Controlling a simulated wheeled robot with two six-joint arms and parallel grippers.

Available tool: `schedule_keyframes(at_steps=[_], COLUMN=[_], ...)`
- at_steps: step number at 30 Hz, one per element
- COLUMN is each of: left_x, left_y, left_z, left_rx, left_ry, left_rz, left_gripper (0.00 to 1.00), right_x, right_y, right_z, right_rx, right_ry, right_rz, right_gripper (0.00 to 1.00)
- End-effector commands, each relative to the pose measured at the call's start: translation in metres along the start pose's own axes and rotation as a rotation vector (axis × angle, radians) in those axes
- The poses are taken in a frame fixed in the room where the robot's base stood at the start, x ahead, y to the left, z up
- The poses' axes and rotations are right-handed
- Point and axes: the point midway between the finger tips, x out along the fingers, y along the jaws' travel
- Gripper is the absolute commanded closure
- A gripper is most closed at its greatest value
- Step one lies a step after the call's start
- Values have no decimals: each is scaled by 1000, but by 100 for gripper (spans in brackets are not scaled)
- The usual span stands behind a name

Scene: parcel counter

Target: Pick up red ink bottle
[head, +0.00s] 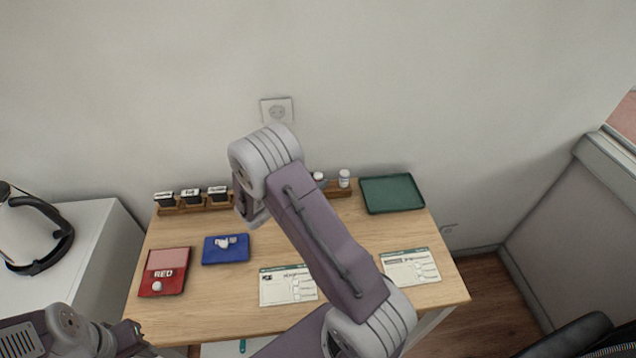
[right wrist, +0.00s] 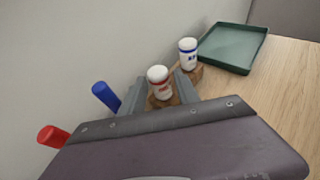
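The red ink bottle, white-capped with a red-marked label, stands upright in a wooden rack in the right wrist view (right wrist: 160,86). In the head view its white cap (head: 319,176) shows beside my right arm. My right gripper (right wrist: 161,80) is open, with one finger on each side of the bottle; a small gap seems to show on both sides. In the head view my arm hides this gripper. My left gripper (head: 131,336) is at the lower left, near the table's front edge; its fingers are not clear.
A blue-marked bottle (right wrist: 188,54) stands close on the right, then a green tray (right wrist: 234,47). Blue (right wrist: 106,96) and red (right wrist: 53,135) handles stand to the left. A red ink pad (head: 164,272), blue pad (head: 226,249) and paper forms (head: 411,267) lie on the table.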

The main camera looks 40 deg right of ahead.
Motion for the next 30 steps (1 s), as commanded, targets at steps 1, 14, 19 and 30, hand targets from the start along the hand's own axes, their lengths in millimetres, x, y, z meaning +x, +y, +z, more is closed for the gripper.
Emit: schedule_keyframes(at_steps=[1, 14, 19, 30], left_x=[1, 1, 1, -3], left_y=[0, 0, 0, 0], left_z=[0, 0, 0, 0], left_rx=[0, 0, 0, 0], left_ry=[0, 0, 0, 0], left_rz=[0, 0, 0, 0], left_gripper=[64, 64, 64, 64], right_x=[9, 22, 21, 12], right_y=[-1, 0, 0, 0], right_z=[-1, 0, 0, 22], right_rx=[1, 1, 1, 5], right_ry=[1, 1, 1, -1], right_rz=[-4, 1, 0, 1], right_gripper=[62, 90, 100, 100])
